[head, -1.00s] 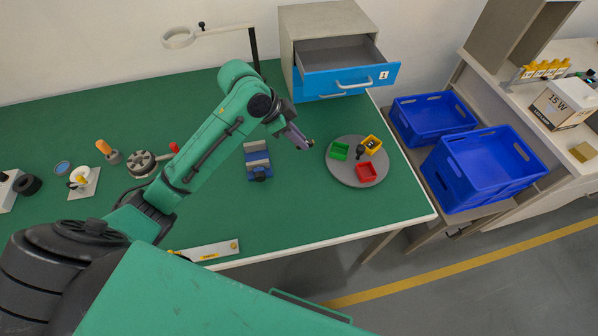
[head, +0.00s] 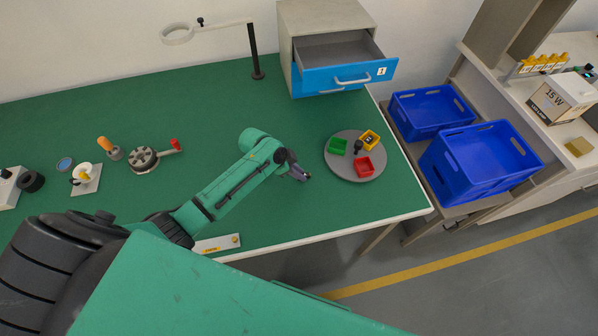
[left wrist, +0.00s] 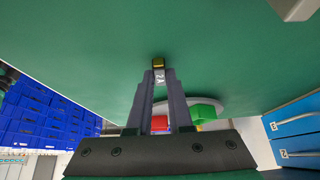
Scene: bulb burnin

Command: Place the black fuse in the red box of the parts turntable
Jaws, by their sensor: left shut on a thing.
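My left gripper (head: 300,174) is over the green table, left of the parts turntable (head: 343,172) and apart from it. In the left wrist view the left gripper (left wrist: 159,80) is shut on a small dark piece with a brass-coloured end and a white mark, which looks like the black fuse (left wrist: 158,66). In the head view the fuse is too small to make out. The red box (head: 364,166) sits at the turntable's front right and looks empty. It also shows between the fingers in the left wrist view (left wrist: 159,123). My right gripper is out of view.
A green box (head: 338,146) and a yellow box (head: 370,139) with something dark inside share the turntable. A dark knob (head: 358,146) stands between the boxes. An open blue drawer (head: 345,78) is behind. Blue crates (head: 480,165) stand right of the table.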

